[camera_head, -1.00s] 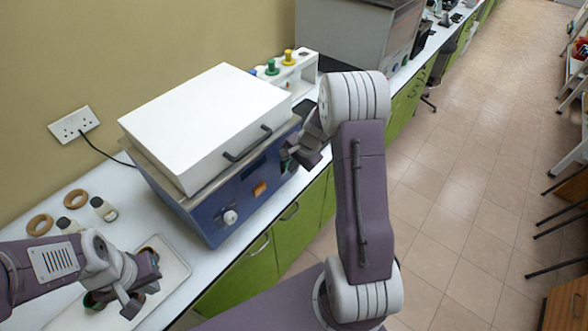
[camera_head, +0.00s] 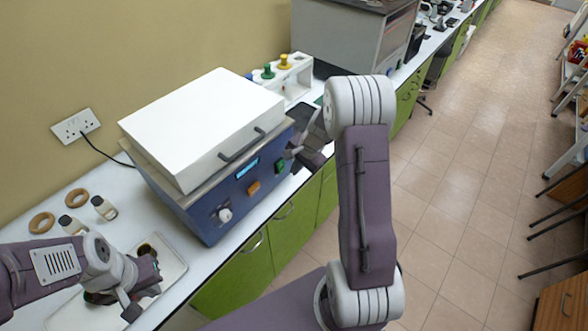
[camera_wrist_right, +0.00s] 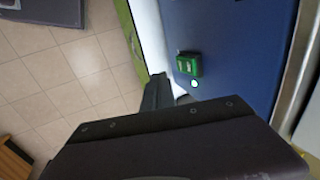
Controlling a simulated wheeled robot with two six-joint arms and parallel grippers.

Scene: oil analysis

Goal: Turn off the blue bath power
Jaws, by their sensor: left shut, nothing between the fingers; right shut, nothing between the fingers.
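The blue bath (camera_head: 205,222) stands on the white bench with a white lid (camera_head: 205,120) closed on top. Its blue front panel has a white knob (camera_head: 225,214), an orange switch (camera_head: 253,187), a lit display (camera_head: 248,167) and a green switch (camera_head: 280,166). In the right wrist view the green switch (camera_wrist_right: 188,65) shows on the blue panel, with a small pale round spot below it. My right gripper (camera_head: 292,152) is shut and empty, beside the green switch's end of the panel; I cannot tell whether it touches. My left gripper (camera_head: 130,304) is shut and empty over a tray.
The tray (camera_head: 176,262) holds dark objects partly hidden by my left gripper. A white rack with coloured knobs (camera_head: 292,82) and a grey machine (camera_head: 350,40) stand beyond the bath.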

